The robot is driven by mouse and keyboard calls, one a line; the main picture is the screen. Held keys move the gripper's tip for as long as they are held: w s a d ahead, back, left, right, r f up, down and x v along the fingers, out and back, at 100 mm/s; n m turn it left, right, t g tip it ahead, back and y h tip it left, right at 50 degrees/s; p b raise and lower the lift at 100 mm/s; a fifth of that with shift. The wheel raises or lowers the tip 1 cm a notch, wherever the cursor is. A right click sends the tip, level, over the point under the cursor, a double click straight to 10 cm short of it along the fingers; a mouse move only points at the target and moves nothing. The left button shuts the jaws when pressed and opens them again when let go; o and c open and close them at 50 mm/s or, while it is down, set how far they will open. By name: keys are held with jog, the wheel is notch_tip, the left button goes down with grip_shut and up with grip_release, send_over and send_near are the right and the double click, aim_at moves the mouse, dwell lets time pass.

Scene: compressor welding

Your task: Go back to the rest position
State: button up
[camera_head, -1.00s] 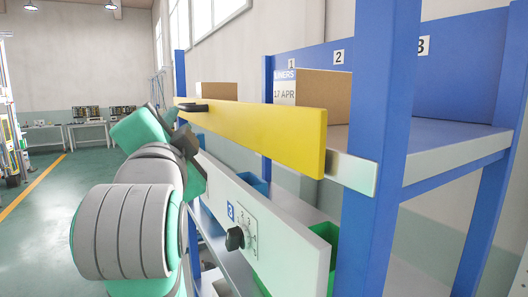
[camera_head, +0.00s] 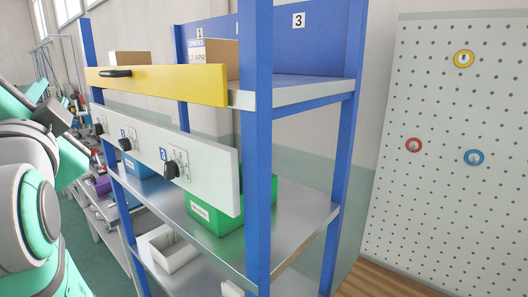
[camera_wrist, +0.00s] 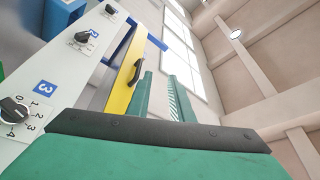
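My gripper (camera_wrist: 164,98) shows in the wrist view with its two green fingers apart and nothing between them. It points up toward the windows and ceiling, beside the shelf front. In the head view my green and grey arm fills the left edge, to the left of the blue shelf rack (camera_head: 257,150). The gripper's fingertips cannot be made out there. The yellow bar (camera_head: 165,82) with a black handle runs across the upper shelf, and it also shows in the wrist view (camera_wrist: 122,88).
A white panel with several black knobs (camera_head: 200,160) sits below the yellow bar, close to my arm. A green bin (camera_head: 215,207) and a white bin (camera_head: 170,250) stand on lower shelves. A pegboard (camera_head: 440,140) with coloured rings stands at the right. Green floor shows at the left.

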jog(key=w+d+f+n+h, duration=0.1)
jog(key=w+f, duration=0.3)
jog(key=f, duration=0.5)
jog(key=w+d+f+h, duration=0.1)
jog(key=w+f, duration=0.2)
jog(key=f, duration=0.5)
jog(key=w+d+f+n+h, duration=0.15)
jog(key=w+f, duration=0.25)
jog(key=f, duration=0.5)
jog(key=s+d+f+h, duration=0.1)
jog(key=d+f, duration=0.3)
jog(key=f, duration=0.4)
jog(key=s+d+f+n, duration=0.1)
jog(key=d+f, duration=0.2)
jog(key=f, duration=0.5)
jog(key=s+d+f+h, duration=0.1)
jog(key=d+f, duration=0.3)
jog(key=f, duration=0.4)
jog(key=s+d+f+n+g+h, duration=0.1)
jog(key=s+d+f, duration=0.5)
jog(key=s+f, duration=0.2)
jog(key=s+d+f+h, duration=0.2)
jog(key=s+d+f, duration=0.3)
jog(key=s+f, duration=0.35)
jog(key=s+d+f+h, duration=0.1)
jog(key=s+d, duration=0.2)
jog(key=s, duration=0.7)
jog(key=s+d+f+n+g+h, duration=0.1)
jog(key=s+d, duration=0.2)
jog(key=s, duration=0.8)
